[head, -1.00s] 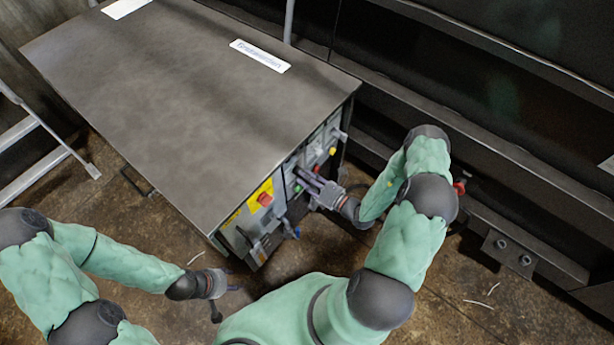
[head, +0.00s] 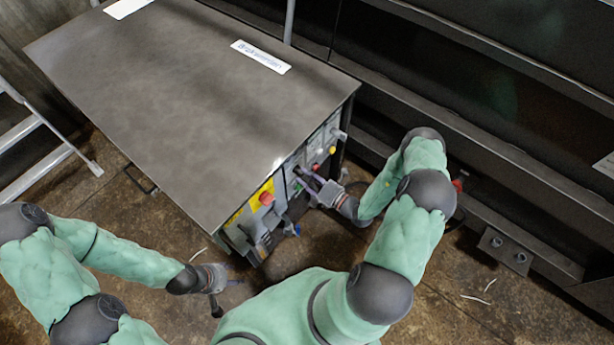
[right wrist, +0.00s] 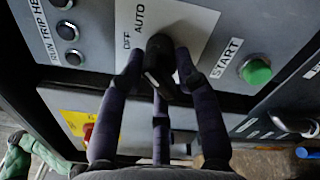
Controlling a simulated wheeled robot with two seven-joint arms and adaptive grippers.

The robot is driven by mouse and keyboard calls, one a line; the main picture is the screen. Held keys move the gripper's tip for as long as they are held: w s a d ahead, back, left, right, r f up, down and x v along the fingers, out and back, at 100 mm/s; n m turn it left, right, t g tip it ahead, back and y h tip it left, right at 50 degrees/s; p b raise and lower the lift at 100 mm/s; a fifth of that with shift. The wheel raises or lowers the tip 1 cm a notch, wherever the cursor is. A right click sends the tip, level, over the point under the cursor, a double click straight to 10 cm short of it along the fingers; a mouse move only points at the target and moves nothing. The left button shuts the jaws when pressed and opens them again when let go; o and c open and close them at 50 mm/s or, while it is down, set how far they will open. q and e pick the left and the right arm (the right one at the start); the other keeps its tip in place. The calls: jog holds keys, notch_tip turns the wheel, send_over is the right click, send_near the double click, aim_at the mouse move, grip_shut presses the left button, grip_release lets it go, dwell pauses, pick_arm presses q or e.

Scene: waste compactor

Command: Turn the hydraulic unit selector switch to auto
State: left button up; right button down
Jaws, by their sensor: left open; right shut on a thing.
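The selector switch (right wrist: 158,55) is a black knob on a white plate (right wrist: 190,25) marked OFF and AUTO in the right wrist view. My right gripper (right wrist: 158,75) has its fingers around the knob and is shut on it. The knob's exact pointing is partly hidden by the fingers. In the head view my right gripper (head: 312,182) reaches the front panel of the hydraulic unit (head: 180,90), and the switch is hidden there. My left gripper (head: 226,278) is open and empty, low in front of the unit, apart from it.
A green START button (right wrist: 256,71) sits right of the switch. Dark round indicators (right wrist: 70,32) are at the left. A red knob on a yellow plate (head: 264,198) is on the panel further left. A ladder (head: 30,130) stands at the far left.

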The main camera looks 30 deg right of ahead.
jog(key=shift+s+a+r, duration=0.1)
jog(key=shift+a, duration=0.2)
jog(key=c, duration=1.1)
grip_release()
jog(key=shift+d, duration=0.1)
jog(key=shift+s+d, duration=0.35)
jog(key=shift+s, duration=0.15)
jog(key=v, duration=1)
jog(key=shift+s, duration=0.4)
